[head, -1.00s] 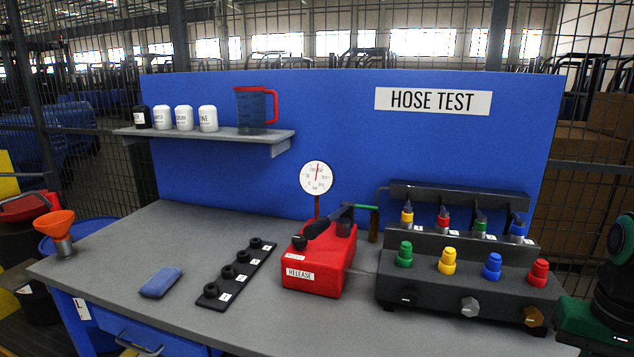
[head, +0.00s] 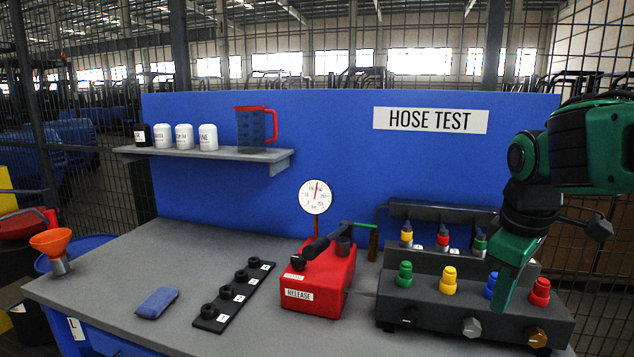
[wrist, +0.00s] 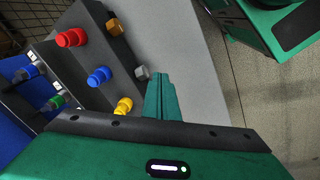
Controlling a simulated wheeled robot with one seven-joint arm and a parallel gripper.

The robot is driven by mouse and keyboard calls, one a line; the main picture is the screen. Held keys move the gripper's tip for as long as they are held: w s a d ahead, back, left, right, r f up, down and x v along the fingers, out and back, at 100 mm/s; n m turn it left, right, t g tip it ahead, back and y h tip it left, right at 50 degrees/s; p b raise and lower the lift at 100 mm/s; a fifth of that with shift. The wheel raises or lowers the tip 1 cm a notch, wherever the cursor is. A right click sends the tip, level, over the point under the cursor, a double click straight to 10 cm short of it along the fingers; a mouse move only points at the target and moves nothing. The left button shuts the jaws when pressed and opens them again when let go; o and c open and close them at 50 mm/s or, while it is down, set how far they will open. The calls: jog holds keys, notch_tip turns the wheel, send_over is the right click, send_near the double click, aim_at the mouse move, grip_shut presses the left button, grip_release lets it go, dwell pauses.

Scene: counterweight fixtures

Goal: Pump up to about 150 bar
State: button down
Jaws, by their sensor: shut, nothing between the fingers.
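The red hand pump (head: 318,283) stands on the bench, with a label reading RELEASE on its front. Its black lever (head: 318,246) lies low across the top, tilted up to the right toward a green bar. The round white gauge (head: 315,197) stands on a post behind the pump; its red needle points about straight up, and its numbers are too small to read. My gripper (head: 501,300) is green and shut, empty, pointing down in front of the dark valve block at the right. It also shows in the wrist view (wrist: 158,95). It is well to the right of the pump.
The dark valve block (head: 430,312) carries green, yellow, blue and red caps, with coloured hose fittings behind. A black strip with several knobs (head: 235,297), a blue cloth (head: 157,302) and an orange funnel (head: 50,241) are to the left. A shelf (head: 215,153) holds jars and a jug.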

jog(key=w+a+r+n+t, duration=0.1)
jog(key=w+a+r+n, duration=0.4)
jog(key=w+a+n, duration=0.15)
notch_tip(320, 180, up, 12)
jog(key=n+t+y, duration=0.2)
jog(key=n+y, duration=0.1)
jog(key=n, duration=1.6)
send_over(318, 240)
notch_tip(318, 240, down, 9)
jog(key=shift+s+a+f, duration=0.1)
jog(key=shift+f, duration=1.6)
jog(key=shift+r, duration=1.75)
jog(key=shift+f, duration=0.1)
